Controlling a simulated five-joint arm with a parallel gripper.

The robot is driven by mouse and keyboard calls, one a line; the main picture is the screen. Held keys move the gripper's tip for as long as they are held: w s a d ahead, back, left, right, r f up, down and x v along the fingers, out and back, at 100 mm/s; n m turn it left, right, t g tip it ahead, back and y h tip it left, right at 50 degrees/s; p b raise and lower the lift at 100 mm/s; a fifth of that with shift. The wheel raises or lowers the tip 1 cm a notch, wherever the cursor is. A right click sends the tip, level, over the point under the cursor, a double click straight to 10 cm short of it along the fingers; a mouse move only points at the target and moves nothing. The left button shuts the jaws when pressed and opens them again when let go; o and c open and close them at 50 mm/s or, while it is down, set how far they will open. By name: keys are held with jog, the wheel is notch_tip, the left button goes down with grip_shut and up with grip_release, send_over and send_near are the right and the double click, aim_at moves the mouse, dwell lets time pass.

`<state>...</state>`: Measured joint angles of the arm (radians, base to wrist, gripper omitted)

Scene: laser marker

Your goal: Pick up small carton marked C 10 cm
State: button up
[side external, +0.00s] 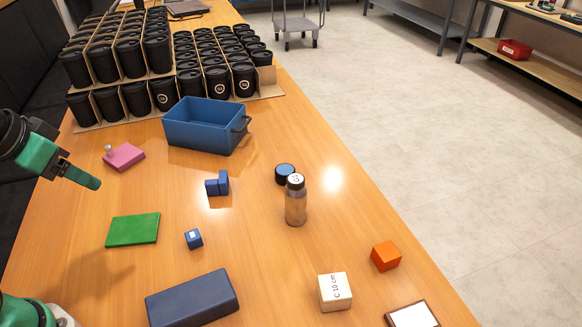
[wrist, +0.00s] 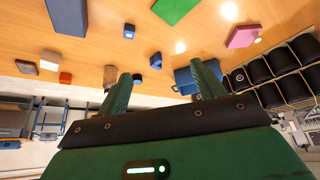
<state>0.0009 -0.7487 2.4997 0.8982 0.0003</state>
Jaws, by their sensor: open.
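The small white carton marked "C 10 cm" (side external: 335,292) stands upright on the wooden table near its front right part. It also shows small at the left of the wrist view (wrist: 49,59). My gripper (side external: 93,182) is at the left side of the table, raised above it and far from the carton. In the wrist view my gripper (wrist: 160,72) has its two green fingers apart with nothing between them.
An orange cube (side external: 386,256) and a framed white plate (side external: 411,315) stand close to the carton. A navy block (side external: 192,298), bottle (side external: 295,203), small blue cube (side external: 194,239), green slab (side external: 133,230) and blue bin (side external: 205,128) are spread around. Black cups fill the back.

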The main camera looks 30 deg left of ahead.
jog(key=w+d+f+m+t+h, duration=0.15)
jog(key=w+d+m, duration=0.25)
jog(key=w+d, duration=0.5)
jog(key=m+h, duration=0.7)
jog(key=m, duration=0.2)
send_over(322, 290)
notch_tip(322, 290, down, 14)
jog(key=shift+f, duration=0.1)
jog(key=shift+f, duration=1.85)
jog(key=shift+f, duration=0.1)
